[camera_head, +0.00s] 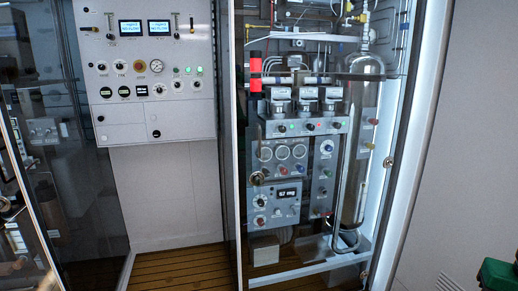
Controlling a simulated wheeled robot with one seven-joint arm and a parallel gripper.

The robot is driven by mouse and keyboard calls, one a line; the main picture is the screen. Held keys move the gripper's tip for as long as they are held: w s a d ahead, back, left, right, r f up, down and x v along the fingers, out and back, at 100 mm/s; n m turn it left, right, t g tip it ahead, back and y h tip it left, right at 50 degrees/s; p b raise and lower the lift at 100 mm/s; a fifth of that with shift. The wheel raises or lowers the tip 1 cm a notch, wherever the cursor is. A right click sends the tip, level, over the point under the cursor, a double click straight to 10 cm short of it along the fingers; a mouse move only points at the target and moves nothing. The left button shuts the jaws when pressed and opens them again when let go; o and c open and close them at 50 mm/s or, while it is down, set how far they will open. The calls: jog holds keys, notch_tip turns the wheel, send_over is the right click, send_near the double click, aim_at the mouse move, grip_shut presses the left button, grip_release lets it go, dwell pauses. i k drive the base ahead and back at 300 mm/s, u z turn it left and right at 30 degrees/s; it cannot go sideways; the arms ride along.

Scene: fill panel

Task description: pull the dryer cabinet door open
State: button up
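A tall cabinet full of pipes, gauges and valves stands right of centre, and I take it to be the dryer cabinet (400,150). A clear pane seems to cover its front, but I cannot tell for certain whether this door is shut. A small round metal fitting (388,161) sits on the right frame, and another (257,178) shows near the left side. A red and black upright cylinder (255,72) is at the upper left of the cabinet. Inside are a grey tank (368,110) and a control panel with a lit display (288,193). My gripper is not in view.
A white panel (150,75) with two screens and several knobs hangs to the left. A dark glass pane (70,170) stands at the far left. A green object (497,274) shows at the lower right corner. Wooden slat floor (180,268) lies bare below the white panel.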

aim_at(236, 6)
jog(key=u, duration=0.3)
jog(key=i, duration=1.1)
jog(key=z, duration=0.3)
